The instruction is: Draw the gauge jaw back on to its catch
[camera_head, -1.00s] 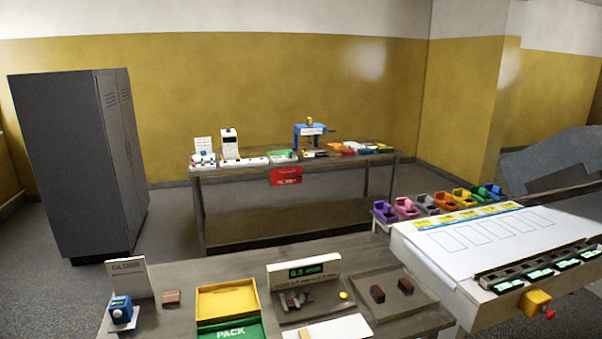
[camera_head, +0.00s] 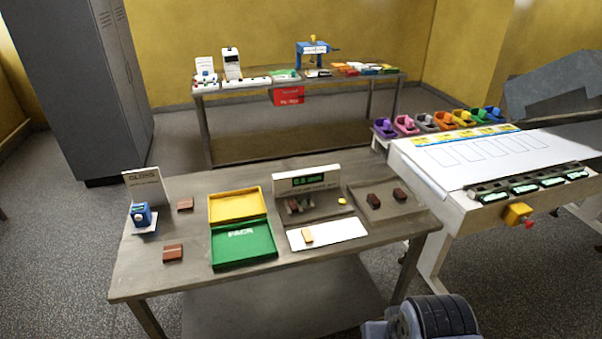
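No jaw or catch can be made out clearly at this distance. A blue bench device (camera_head: 318,49) with a yellow top and a white label stands on the back table. A small blue device with a white dial (camera_head: 141,215) stands on a white base at the left of the front table, before a card reading "GLOSS". I cannot tell which of them is the gauge. My gripper is not in view; a grey and black part of my own body shows at the bottom right.
The front table (camera_head: 185,284) holds brown blocks, a yellow and green "PACK" box (camera_head: 245,243), a lit display unit (camera_head: 308,182) and a tray (camera_head: 378,211). A white conveyor (camera_head: 440,178) with coloured holders stands right. Grey floor lies open between the tables and at left.

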